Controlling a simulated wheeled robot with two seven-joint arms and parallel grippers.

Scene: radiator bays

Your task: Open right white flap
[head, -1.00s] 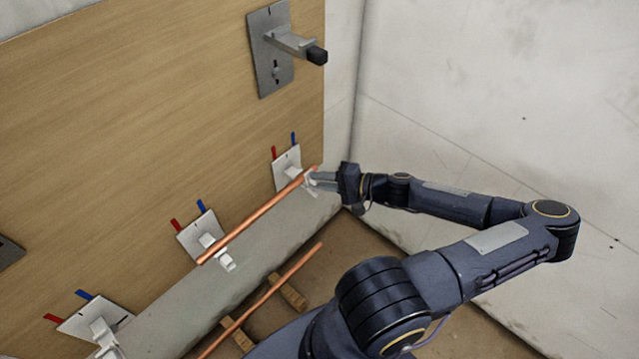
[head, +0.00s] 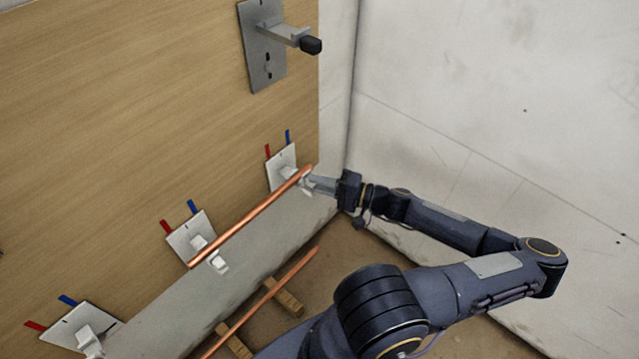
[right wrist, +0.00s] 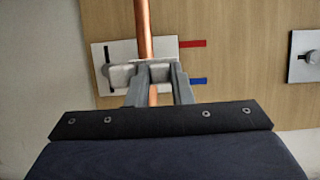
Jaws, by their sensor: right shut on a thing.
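The right white bracket (head: 281,168) is fixed to the wooden panel near its right edge, with a red and a blue tab above it. Its white flap (right wrist: 160,73) is at the front end of the bracket's arm, by the end of the copper pipe (head: 250,217). My right gripper (head: 308,181) is at this flap, and in the right wrist view its two fingers (right wrist: 161,85) are shut on it. The fingers partly hide the flap, so I cannot tell its exact angle. My left gripper is not in view.
White brackets in the middle (head: 190,238) and at the lower left (head: 75,328) also have tabs. A grey plate with a black-tipped lever (head: 262,48) is above. A second copper pipe (head: 270,293) lies low on wooden blocks. A pale wall (head: 480,130) stands right.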

